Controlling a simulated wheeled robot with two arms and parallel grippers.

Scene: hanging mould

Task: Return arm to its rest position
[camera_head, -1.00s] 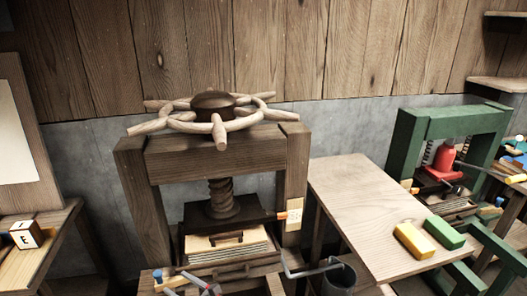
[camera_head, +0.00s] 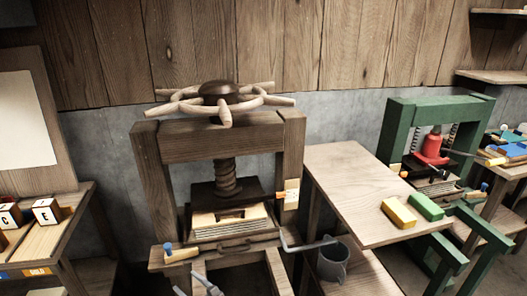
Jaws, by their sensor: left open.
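My left gripper (camera_head: 193,284) shows only in part at the bottom edge of the head view, in front of the wooden screw press (camera_head: 222,143). Its grey fingers are apart, with nothing seen between them. Most of the left arm is outside the frame. The press has a spoked wooden wheel (camera_head: 221,103) on top and a dark pressing plate (camera_head: 228,190) above a stack of pale sheets or boards. My right gripper is not in view.
A wooden side table (camera_head: 340,180) carries a yellow block (camera_head: 398,213) and a green block (camera_head: 426,207). A green press (camera_head: 392,135) is at right. Lettered cubes (camera_head: 46,211) sit on the left bench.

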